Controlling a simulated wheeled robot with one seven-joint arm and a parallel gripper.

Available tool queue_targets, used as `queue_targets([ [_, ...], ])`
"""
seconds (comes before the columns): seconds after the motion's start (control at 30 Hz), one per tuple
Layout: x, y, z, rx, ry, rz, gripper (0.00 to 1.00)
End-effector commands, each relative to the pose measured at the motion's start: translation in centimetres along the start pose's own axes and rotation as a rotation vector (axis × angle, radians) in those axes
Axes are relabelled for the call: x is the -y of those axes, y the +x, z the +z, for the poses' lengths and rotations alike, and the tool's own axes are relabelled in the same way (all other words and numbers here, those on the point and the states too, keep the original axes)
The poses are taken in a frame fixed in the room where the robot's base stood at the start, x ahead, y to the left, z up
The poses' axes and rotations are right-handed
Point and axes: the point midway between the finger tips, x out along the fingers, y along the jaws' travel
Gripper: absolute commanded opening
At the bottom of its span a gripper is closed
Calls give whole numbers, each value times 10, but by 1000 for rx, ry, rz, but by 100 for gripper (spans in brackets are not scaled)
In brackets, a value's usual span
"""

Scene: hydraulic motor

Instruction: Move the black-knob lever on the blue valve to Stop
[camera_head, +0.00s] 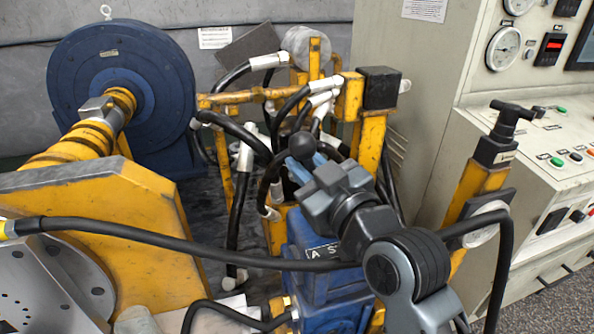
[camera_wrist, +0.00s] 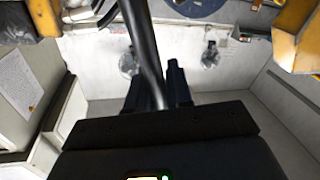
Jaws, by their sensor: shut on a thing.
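The blue valve (camera_head: 325,285) stands at the lower middle of the head view, partly hidden by my arm. Its label plate (camera_head: 320,252) shows "A" and part of an "S"; the rest is covered. The lever's round black knob (camera_head: 302,144) shows just above my gripper (camera_head: 302,170). In the wrist view the dark lever rod (camera_wrist: 143,35) runs down between the fingers of my gripper (camera_wrist: 157,82), tilted slightly. My gripper is shut on the lever. The lower end of the lever is hidden in both views.
A black hose (camera_head: 180,240) crosses in front of the valve. Yellow frame posts (camera_head: 371,140) and several hoses crowd around the lever. A black T-handle (camera_head: 512,112) on a yellow post and a control cabinet (camera_head: 430,80) stand to the right. A blue motor (camera_head: 150,60) stands at the back left.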

Motion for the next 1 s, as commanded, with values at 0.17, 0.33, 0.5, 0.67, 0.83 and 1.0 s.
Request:
queue_targets([
  [0.17, -28, -6, 5, -42, 210, 25, 0],
  [0.33, -37, -8, 5, -59, 296, 30, 0],
  [0.5, -37, -8, 5, -59, 299, 29, 0],
  [0.67, -37, -8, 5, -58, 297, 29, 27],
  [0.83, -37, -8, 4, -59, 296, 29, 41],
  [1.0, -37, -8, 4, -59, 296, 29, 41],
])
